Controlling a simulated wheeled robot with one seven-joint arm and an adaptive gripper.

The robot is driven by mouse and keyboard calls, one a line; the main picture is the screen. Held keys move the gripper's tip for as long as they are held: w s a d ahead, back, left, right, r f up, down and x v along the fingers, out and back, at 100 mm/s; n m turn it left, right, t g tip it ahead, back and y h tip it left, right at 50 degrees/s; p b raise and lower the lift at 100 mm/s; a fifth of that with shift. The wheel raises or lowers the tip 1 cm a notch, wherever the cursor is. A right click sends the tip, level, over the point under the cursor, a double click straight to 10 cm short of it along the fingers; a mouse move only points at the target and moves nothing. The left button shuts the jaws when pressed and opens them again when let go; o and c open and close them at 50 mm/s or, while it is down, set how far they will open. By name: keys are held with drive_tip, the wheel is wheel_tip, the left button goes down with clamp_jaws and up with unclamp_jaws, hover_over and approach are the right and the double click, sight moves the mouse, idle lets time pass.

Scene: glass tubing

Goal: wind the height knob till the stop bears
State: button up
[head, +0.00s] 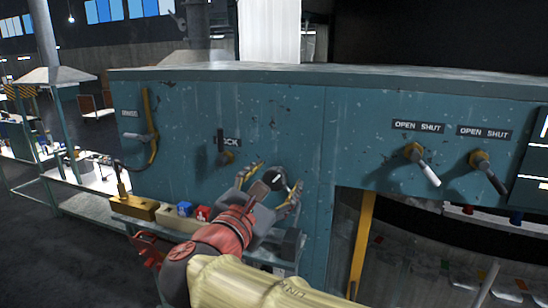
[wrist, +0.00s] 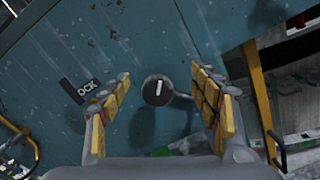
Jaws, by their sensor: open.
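A dark round knob (wrist: 158,90) with a short white mark on its face shows in the wrist view, in front of the teal panel. In the head view the knob (head: 275,179) is partly hidden by my gripper. My gripper (head: 270,186) is open, its yellow-padded fingers spread to either side of the knob. In the wrist view my gripper (wrist: 165,105) has a clear gap between each finger and the knob. The knob's writing, if any, and the stop cannot be made out.
Left of the knob is a lever (head: 226,157) by a partly covered label ending "OCK". Two levers (head: 422,165) (head: 487,170) marked "OPEN SHUT" stick out on the right. A ledge with a brass-coloured block (head: 134,207) lies below.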

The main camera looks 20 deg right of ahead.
sight(274, 184)
drive_tip(key=f+n, duration=0.1)
drive_tip(key=w+f+n+y, duration=0.1)
drive_tip(key=f+n, duration=0.1)
drive_tip(key=a+f+n+t+y+p, duration=0.1)
drive_tip(key=shift+w+f, duration=0.15)
drive_tip(key=shift+w, duration=0.1)
drive_tip(key=p+x, duration=0.1)
drive_tip(key=x, duration=0.6)
drive_tip(key=shift+w+p, duration=0.25)
drive_tip(key=shift+p, duration=0.15)
drive_tip(key=shift+c, duration=1.1)
drive_tip(key=c, duration=0.9)
drive_tip(key=shift+c, duration=0.2)
drive_tip(key=shift+f+b, duration=0.1)
drive_tip(key=shift+b, duration=0.8)
